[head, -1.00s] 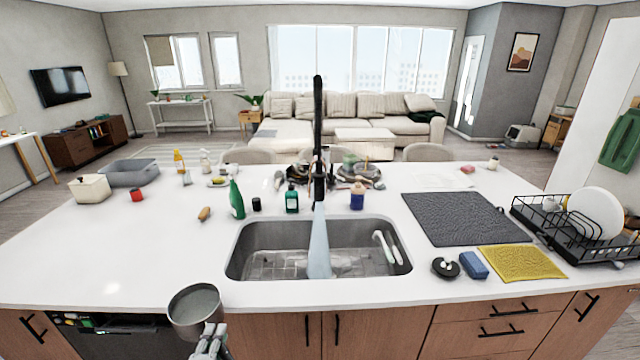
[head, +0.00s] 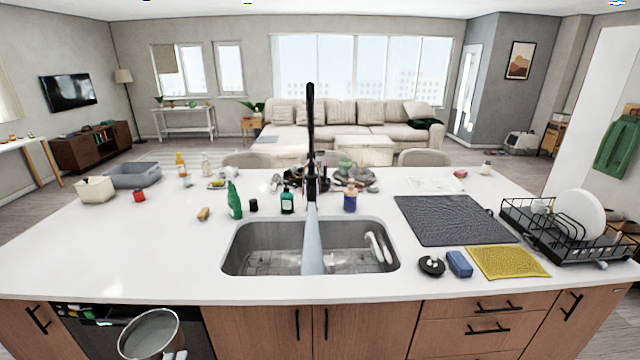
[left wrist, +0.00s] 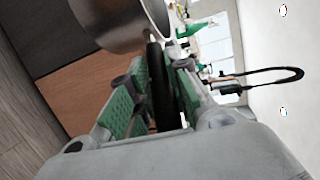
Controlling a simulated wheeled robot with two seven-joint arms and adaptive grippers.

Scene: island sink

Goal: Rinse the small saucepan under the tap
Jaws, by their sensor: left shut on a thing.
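The small saucepan (head: 150,334) is a grey metal pan at the bottom left of the head view, in front of the counter's near edge and left of the sink. In the left wrist view the saucepan (left wrist: 118,22) shows its side and dark handle. My left gripper (left wrist: 162,88) is shut on that handle; only its tips show at the bottom of the head view. The black tap (head: 311,150) stands behind the sink (head: 236,262), and a pale blue stream of water (head: 312,245) falls from it into the basin. My right gripper is not in view.
Two white-handled tools (head: 376,248) lie at the sink's right side. Bottles, including a green one (head: 234,200), stand behind the sink. A dark mat (head: 455,219), yellow cloth (head: 508,262), blue sponge (head: 459,264) and dish rack (head: 545,235) are to the right.

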